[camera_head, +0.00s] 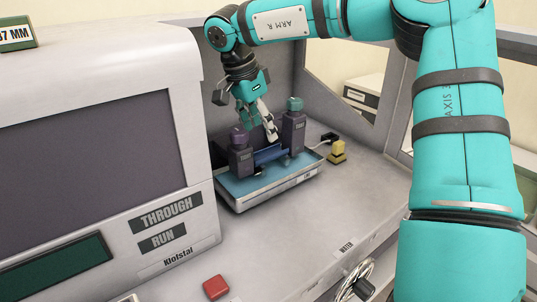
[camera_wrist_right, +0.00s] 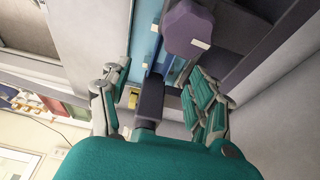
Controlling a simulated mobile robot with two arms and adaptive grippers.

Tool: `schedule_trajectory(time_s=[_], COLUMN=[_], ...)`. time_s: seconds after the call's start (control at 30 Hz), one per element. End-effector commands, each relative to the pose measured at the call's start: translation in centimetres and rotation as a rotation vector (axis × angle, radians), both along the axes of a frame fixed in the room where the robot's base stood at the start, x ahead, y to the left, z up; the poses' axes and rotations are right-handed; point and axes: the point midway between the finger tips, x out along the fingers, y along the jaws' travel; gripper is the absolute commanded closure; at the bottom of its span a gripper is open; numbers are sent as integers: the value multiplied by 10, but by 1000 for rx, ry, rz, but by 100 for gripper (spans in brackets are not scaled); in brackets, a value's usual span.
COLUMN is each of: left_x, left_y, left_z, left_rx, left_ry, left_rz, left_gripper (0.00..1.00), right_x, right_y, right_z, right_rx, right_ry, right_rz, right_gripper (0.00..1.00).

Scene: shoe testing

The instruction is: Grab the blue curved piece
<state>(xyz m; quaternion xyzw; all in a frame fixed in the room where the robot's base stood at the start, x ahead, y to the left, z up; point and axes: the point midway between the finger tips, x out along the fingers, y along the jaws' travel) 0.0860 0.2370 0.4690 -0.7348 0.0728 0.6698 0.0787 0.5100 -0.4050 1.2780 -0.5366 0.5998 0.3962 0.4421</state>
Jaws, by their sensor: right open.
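The blue curved piece (camera_head: 268,154) sits on a light blue-topped tray (camera_head: 230,187) in the head view, between two dark bottles. My right gripper (camera_head: 262,126) is open, pointing down just above the piece. I cannot tell whether a finger touches it. In the right wrist view the open fingers of my right gripper (camera_wrist_right: 157,82) spread to both sides. A blue strip there, beyond the fingers, may be the piece, but most of it is hidden. My left gripper is not in view.
One bottle (camera_head: 241,160) has a purple cap, the other (camera_head: 293,132) a teal cap; both stand close to the fingers. A yellow weight (camera_head: 337,151) stands right of the tray. A large machine (camera_head: 100,130) blocks the left. A red button (camera_head: 216,287) is in front.

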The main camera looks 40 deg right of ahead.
Motion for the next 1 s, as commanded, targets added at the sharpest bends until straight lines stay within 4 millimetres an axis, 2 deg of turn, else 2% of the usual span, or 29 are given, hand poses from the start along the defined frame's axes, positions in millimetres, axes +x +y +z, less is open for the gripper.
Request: schedule_trajectory(time_s=[0.13, 0.37, 0.5, 0.63, 0.93, 1.0], left_x=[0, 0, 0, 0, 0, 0], left_y=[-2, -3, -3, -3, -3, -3], left_z=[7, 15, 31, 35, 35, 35], left_rx=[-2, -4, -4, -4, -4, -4], left_ry=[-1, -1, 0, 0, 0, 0], left_rz=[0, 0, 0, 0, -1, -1], left_gripper=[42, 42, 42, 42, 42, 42], right_x=[-1, 0, 3, 3, 3, 3], right_y=[-6, -11, -17, -22, -24, -24], right_z=[-19, -34, -52, -70, -77, -77], right_rx=[1, 1, 2, 1, 0, 0], right_ry=[2, 4, 5, 2, -2, -2], right_rz=[0, -1, -1, -1, -1, -1], right_gripper=[38, 38, 38, 38, 38, 46])
